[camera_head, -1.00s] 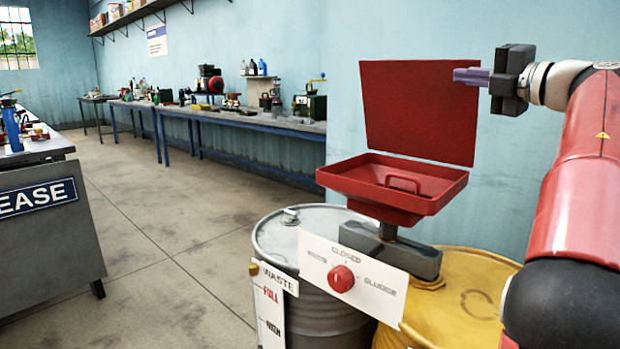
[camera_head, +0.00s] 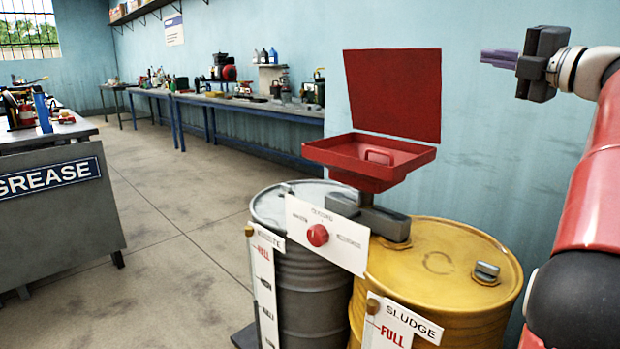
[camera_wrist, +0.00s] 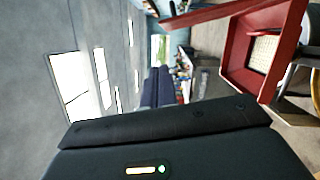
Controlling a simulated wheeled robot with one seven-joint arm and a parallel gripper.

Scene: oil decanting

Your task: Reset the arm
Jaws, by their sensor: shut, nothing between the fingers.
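My gripper (camera_head: 498,58) is at the upper right of the head view, held in the air with its fingers pointing left. It is shut and holds nothing. It is apart from the red funnel tray (camera_head: 330,157) and the raised red lid (camera_head: 393,95), to the right of both. The wrist view shows the dark gripper housing in the foreground. The red tray also shows in the wrist view (camera_wrist: 234,58), at the upper right.
A grey drum (camera_head: 310,295) and a yellow drum (camera_head: 440,235) stand below the tray. A white selector panel with a red knob (camera_head: 318,235) is in front. A grease cabinet (camera_head: 60,215) stands at left and a long bench (camera_head: 255,112) behind. The floor between is clear.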

